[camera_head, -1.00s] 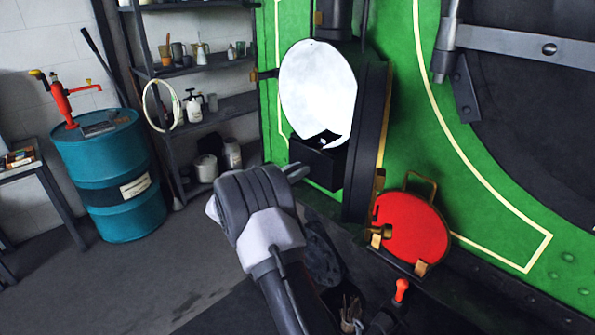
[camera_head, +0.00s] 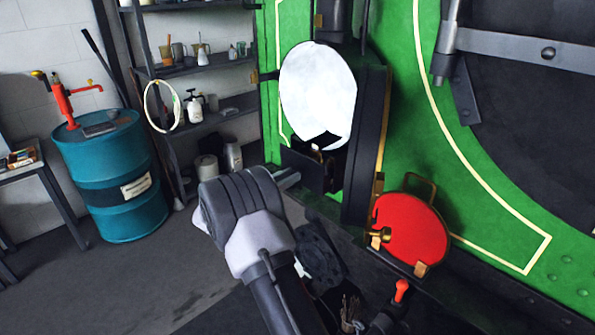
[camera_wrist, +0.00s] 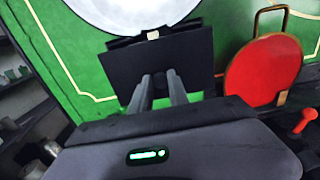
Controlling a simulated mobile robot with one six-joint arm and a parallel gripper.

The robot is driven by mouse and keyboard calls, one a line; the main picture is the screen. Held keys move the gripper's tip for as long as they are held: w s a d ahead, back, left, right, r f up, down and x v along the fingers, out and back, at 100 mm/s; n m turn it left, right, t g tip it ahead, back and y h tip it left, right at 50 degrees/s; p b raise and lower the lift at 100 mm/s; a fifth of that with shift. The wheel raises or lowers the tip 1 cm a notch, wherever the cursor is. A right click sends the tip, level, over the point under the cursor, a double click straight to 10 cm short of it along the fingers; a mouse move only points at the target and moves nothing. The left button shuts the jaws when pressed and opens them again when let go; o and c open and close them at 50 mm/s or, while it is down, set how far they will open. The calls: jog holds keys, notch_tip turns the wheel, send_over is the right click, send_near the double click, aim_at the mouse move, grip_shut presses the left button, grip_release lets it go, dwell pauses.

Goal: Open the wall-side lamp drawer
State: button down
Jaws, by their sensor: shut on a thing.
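The lamp (camera_head: 318,92) has a large white round face and a black body against the green panel; its face also shows in the wrist view (camera_wrist: 130,12). The black drawer (camera_head: 304,170) at the foot of the lamp stands out from the body, and part of its inside shows, with something small and pale in it. In the wrist view the drawer's front (camera_wrist: 120,68) faces me. My gripper (camera_head: 293,178) is at the drawer's front, its fingers (camera_wrist: 159,80) close together and shut on the drawer. The gripped part is hidden between the fingers.
A red disc with brass fittings (camera_head: 412,228) is right of the lamp, with a red-knobbed lever (camera_head: 401,291) below it. A shelf rack (camera_head: 215,116) and a blue drum (camera_head: 112,180) stand at left. Floor between drum and arm is clear.

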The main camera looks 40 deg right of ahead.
jog(key=a+p, duration=0.2)
jog(key=a, duration=0.9)
jog(key=shift+s, duration=0.45)
jog(key=c, duration=1.3)
grip_release()
jog(key=shift+a, duration=0.1)
jog(key=a+p, duration=0.1)
jog(key=a, duration=0.4)
jog(key=s+a+p, duration=0.1)
jog(key=a, duration=0.5)
jog(key=a+p, duration=0.1)
jog(key=a, duration=0.5)
jog(key=shift+s, duration=0.2)
